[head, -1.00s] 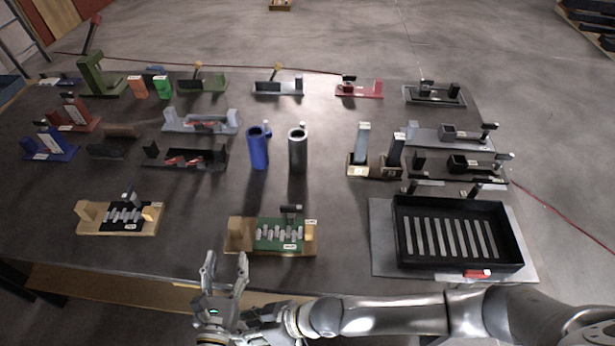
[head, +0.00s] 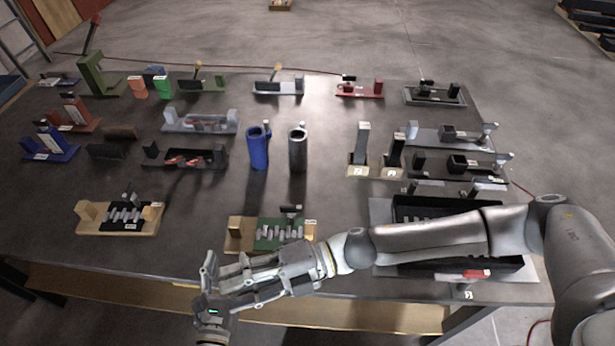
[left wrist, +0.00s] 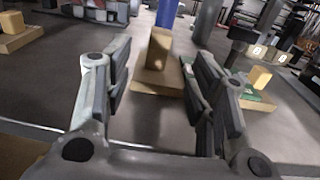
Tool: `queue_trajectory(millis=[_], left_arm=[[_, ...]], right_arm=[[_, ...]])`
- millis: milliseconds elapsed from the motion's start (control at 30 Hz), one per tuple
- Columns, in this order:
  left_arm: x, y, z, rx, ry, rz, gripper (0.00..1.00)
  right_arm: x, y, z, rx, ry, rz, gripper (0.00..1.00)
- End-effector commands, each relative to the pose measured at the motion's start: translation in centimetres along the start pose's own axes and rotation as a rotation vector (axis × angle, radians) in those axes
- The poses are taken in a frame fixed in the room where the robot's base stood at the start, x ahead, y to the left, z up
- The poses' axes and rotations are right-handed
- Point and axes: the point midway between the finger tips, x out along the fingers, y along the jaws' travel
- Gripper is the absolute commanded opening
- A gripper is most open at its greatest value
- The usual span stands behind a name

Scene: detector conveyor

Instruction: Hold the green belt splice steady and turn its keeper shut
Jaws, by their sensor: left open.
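The green belt splice (head: 279,234) sits on a wooden base (head: 234,240) near the front edge of the table. Grey teeth cross it, and its black keeper (head: 291,210) stands at the back. My left gripper (head: 226,267) is open and empty, just in front of the base, apart from it. In the left wrist view, the base's wooden post (left wrist: 158,48) shows between the spread fingers, and part of the green bed (left wrist: 257,101) shows at right. My right gripper (head: 228,289) reaches in from the right, fingers apart and empty, overlapping the left one and the base's front edge.
A similar wooden fixture with a black bed (head: 125,216) stands at left. A blue tube (head: 258,150) and a grey tube (head: 298,150) stand behind the splice. My right arm partly covers a black tray (head: 415,205) at right. Table between the two wooden fixtures is clear.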

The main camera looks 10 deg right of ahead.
Motion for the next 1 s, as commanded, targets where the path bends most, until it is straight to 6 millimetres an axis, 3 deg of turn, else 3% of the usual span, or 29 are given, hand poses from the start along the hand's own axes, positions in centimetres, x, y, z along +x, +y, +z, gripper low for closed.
queue_trajectory(millis=[200, 467, 767, 1000], left_arm=[[0.0, 0.0, 0.0, 0.000, 0.000, 0.000, 0.52], [0.0, 0.0, 0.0, 0.000, 0.000, 0.000, 0.52], [0.0, 0.0, 0.0, 0.000, 0.000, 0.000, 0.52], [0.0, 0.0, 0.0, 0.000, 0.000, 0.000, 0.52]], right_arm=[[-0.8, 2.3, 0.1, -0.413, 0.151, -0.063, 0.36], [-3.0, 2.4, 1.8, -0.853, 0.325, -0.237, 0.36], [-7.8, 2.0, 7.4, -1.259, 0.491, -0.572, 0.36], [-13.4, 3.5, 13.3, -1.458, 0.575, -0.908, 0.36]])
